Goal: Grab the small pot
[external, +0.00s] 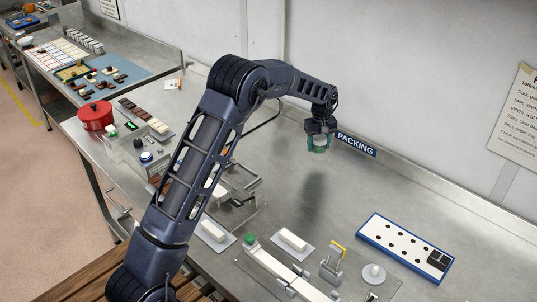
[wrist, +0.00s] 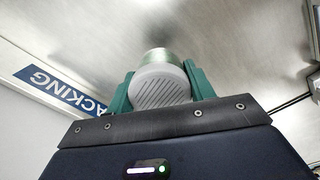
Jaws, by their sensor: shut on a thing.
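The small pot (wrist: 160,86), a pale round pot with a slatted grey near face and a glassy, greenish far part, is between the two green fingers of my gripper (external: 320,143) (wrist: 161,90). The fingers are shut on its sides. In the external view the pot (external: 320,142) is held above the steel bench, close to the back wall by the PACKING sign. A soft shadow lies on the bench below. The fingers partly cover the pot's sides, and its contents cannot be seen.
A red lidded pot (external: 95,116) stands at the left of the bench (external: 345,205). A blue-edged white tray (external: 405,248) with dark pieces lies at right. White blocks and small fixtures stand along the front. The bench between the PACKING sign (external: 357,145) and the tray is clear.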

